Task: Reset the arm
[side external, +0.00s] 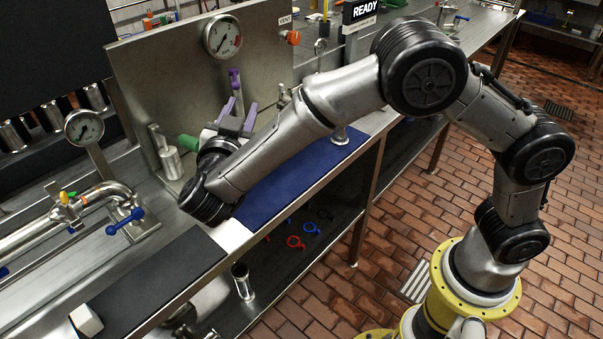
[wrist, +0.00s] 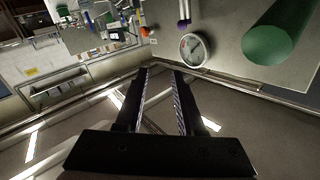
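My gripper (side external: 238,115) is raised over the bench in the side view, in front of the upright steel panel. Its two purple-tinted fingers stand apart and point up, with nothing seen between them. The wrist view also shows my gripper (wrist: 162,72) with two dark fingers apart and an empty gap. My arm reaches across from its yellow base and bends down to the wrist near the blue mat (side external: 300,180). A purple-handled valve (side external: 234,78) on the panel appears just above the fingers; I cannot tell the distance between them.
A round gauge (side external: 222,37) and an orange knob (side external: 293,37) are on the steel panel (side external: 155,75). A green cylinder (side external: 188,143) is beside my wrist. At left are pipework with a blue-handled valve (side external: 125,221) and a second gauge (side external: 84,127). Tiled floor lies right of the bench.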

